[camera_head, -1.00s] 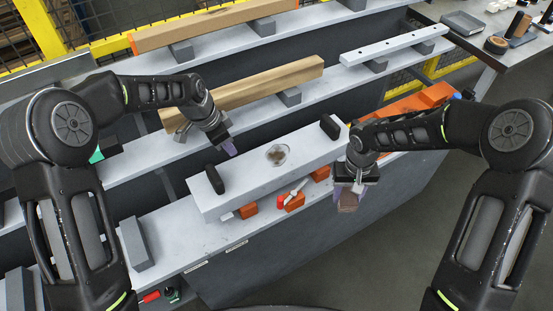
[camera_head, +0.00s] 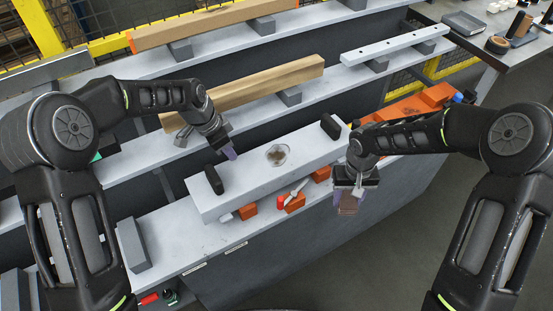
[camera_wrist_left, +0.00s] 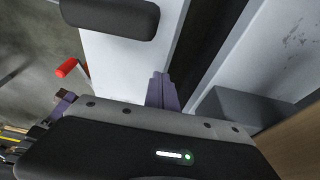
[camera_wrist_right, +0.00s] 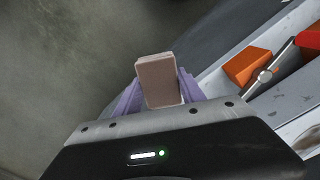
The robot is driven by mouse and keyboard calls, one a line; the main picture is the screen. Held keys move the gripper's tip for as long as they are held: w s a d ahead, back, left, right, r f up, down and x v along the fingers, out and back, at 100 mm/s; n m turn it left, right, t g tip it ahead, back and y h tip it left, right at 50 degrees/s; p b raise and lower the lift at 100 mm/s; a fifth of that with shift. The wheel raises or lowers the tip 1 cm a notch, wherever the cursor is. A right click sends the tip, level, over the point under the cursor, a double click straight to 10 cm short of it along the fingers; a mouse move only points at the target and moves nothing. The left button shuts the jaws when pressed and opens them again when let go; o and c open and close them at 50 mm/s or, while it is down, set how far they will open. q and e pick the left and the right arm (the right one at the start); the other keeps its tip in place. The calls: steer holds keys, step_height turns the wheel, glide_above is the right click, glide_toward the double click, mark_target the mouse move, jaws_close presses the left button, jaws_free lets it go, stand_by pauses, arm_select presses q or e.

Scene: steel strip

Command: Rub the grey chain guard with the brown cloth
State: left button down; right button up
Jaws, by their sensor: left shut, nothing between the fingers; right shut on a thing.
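The grey chain guard (camera_head: 240,178) is a long light grey box with a black handle (camera_head: 213,180) near its left end and another (camera_head: 329,127) near its right. A brownish round spot (camera_head: 276,155) is on its top. My left gripper (camera_head: 230,153) is shut and empty above the guard's far side; in the left wrist view its fingers (camera_wrist_left: 162,88) are together beside the guard (camera_wrist_left: 125,62). My right gripper (camera_head: 349,190) is shut on the brown cloth (camera_head: 349,206), a folded block, off the guard's right end. The right wrist view shows the cloth (camera_wrist_right: 158,80) between purple fingers, over the floor.
Behind lie a wooden beam (camera_head: 270,82) and a white drilled bar (camera_head: 395,45). A grey block (camera_head: 132,245) stands at the left.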

steer(key=shift+w, duration=0.1)
stand_by(0.5)
steer(key=shift+w+a+r, duration=0.15)
steer(key=shift+w+r, duration=0.05)
steer(key=shift+w, duration=0.05)
steer(key=w+a+r+n, duration=0.1)
steer(key=w+a+r, duration=0.4)
steer(key=a+r, duration=0.15)
step_height(320, 180, up, 9)
steer(key=m, duration=0.1)
glide_above(272, 161)
steer(key=shift+a+f, duration=0.15)
steer(key=shift+s+f, duration=0.1)
steer(key=shift+f, duration=2.95)
steer(key=shift+f, duration=0.95)
